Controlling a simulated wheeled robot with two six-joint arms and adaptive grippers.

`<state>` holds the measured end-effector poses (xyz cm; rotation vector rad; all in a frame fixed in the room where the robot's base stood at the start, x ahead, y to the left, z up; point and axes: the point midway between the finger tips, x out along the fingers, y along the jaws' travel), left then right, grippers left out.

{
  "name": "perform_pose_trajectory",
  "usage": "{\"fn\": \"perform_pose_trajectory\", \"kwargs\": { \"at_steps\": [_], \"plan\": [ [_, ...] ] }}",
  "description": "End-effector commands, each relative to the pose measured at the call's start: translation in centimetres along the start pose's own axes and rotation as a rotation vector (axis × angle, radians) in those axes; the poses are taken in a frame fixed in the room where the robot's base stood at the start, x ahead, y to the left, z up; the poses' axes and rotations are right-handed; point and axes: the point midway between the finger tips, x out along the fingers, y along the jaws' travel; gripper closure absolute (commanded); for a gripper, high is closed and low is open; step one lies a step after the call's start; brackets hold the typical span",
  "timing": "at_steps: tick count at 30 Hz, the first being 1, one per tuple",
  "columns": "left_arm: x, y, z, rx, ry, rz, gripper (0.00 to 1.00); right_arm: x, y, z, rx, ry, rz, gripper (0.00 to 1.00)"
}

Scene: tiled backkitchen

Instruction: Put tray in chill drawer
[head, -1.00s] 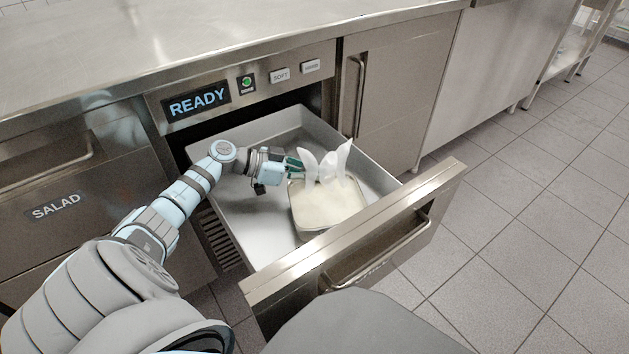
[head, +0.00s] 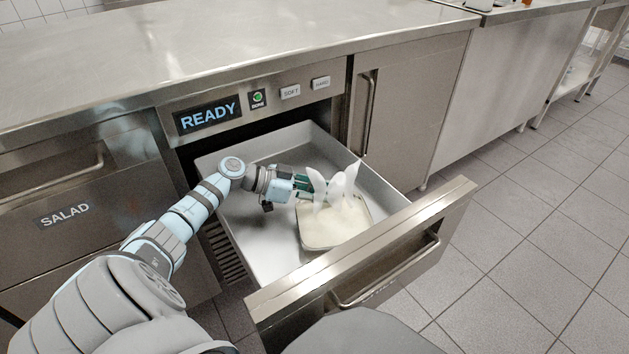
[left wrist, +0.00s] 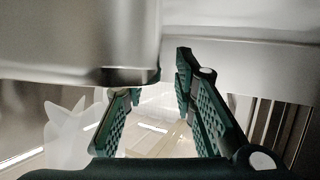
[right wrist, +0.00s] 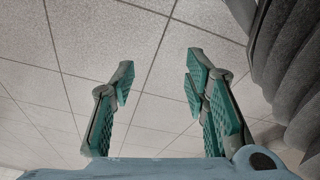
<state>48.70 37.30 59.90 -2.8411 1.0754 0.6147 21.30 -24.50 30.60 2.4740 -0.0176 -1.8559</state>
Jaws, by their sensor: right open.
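A shallow, pale tray (head: 303,238) with whitish contents lies inside the pulled-out drawer (head: 260,235), near its front. White, leaf-like pieces (head: 338,190) stand up at its back edge; they also show in the left wrist view (left wrist: 72,138). My left gripper (head: 309,186) is inside the drawer at the tray's back left, close beside the white pieces. In the left wrist view its fingers (left wrist: 160,105) are apart with nothing seen between them. Whether a finger touches the tray is unclear. My right gripper (right wrist: 162,85) is open and empty, with floor tiles behind it; it is outside the head view.
The drawer front (head: 370,262) with its bar handle juts out over the floor. Above it are a READY display (head: 208,116), a green-lit button (head: 258,98) and SOFT and HARD buttons. A shut SALAD drawer (head: 65,213) is at left. The steel worktop (head: 220,50) is bare.

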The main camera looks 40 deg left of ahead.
Motion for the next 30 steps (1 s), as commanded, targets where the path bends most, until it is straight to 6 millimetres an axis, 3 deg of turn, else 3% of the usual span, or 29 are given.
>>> {"fn": "perform_pose_trajectory", "kwargs": {
  "at_steps": [13, 30],
  "plan": [
    [-6.8, 0.0, -0.1, -0.002, -0.004, -0.002, 0.75, 4.0, 0.5, 4.0, 0.057, 0.029, 0.004, 0.58],
    [-7.4, 0.0, 0.1, -0.001, -0.001, -0.001, 0.75, 4.5, 0.5, 4.6, 0.062, 0.036, 0.005, 0.58]
  ]
}}
